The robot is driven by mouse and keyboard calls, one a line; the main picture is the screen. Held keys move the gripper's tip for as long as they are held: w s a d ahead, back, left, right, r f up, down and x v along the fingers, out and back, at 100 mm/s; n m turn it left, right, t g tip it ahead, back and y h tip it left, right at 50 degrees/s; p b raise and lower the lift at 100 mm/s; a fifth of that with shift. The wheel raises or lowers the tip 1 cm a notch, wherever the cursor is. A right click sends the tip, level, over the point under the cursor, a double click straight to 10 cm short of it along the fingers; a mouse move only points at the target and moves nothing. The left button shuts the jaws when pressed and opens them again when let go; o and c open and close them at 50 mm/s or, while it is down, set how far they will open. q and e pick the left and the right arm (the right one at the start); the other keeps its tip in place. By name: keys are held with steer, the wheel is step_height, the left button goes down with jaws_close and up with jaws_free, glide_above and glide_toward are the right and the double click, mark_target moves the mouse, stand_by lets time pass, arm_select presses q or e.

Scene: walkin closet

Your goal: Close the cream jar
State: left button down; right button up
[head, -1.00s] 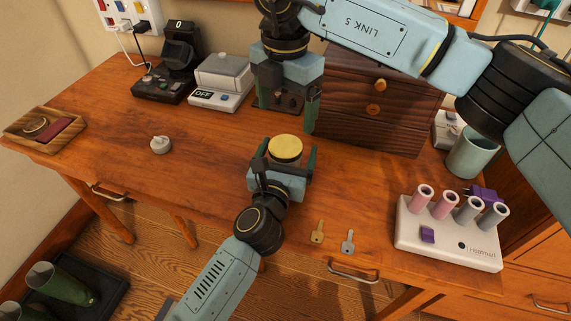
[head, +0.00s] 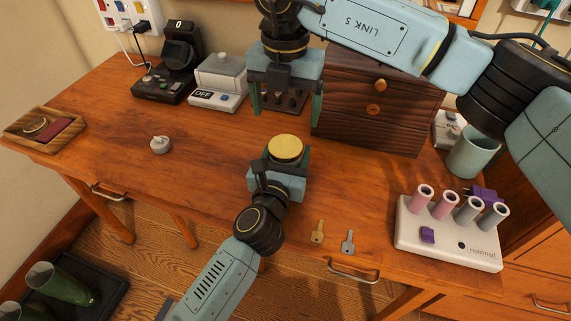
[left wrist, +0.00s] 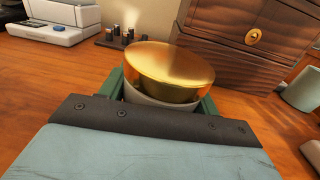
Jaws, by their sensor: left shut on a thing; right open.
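The cream jar (left wrist: 152,96) has a pale body with a round gold lid (head: 285,148) on top. In the left wrist view the lid (left wrist: 169,68) rests over the body, perhaps slightly off level; I cannot tell whether it is screwed down. My left gripper (head: 286,164) is shut on the jar body from the front, with green fingers on both sides. The gripper hides most of the body. My right gripper (head: 286,106) is open and empty, pointing down above and behind the jar, apart from the lid.
A wooden drawer chest (head: 375,105) stands behind right.

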steer(key=n, duration=0.7)
steer(key=shift+n, duration=0.4)
steer(key=n, duration=0.3)
steer(key=shift+n, duration=0.4)
steer(key=n, duration=0.3)
steer(key=shift+n, duration=0.3)
steer(key=n, duration=0.3)
steer(key=shift+n, duration=0.4)
steer(key=n, duration=0.3)
steer(key=shift+n, duration=0.4)
steer(key=n, duration=0.3)
steer(key=shift+n, duration=0.3)
steer(key=n, duration=0.5)
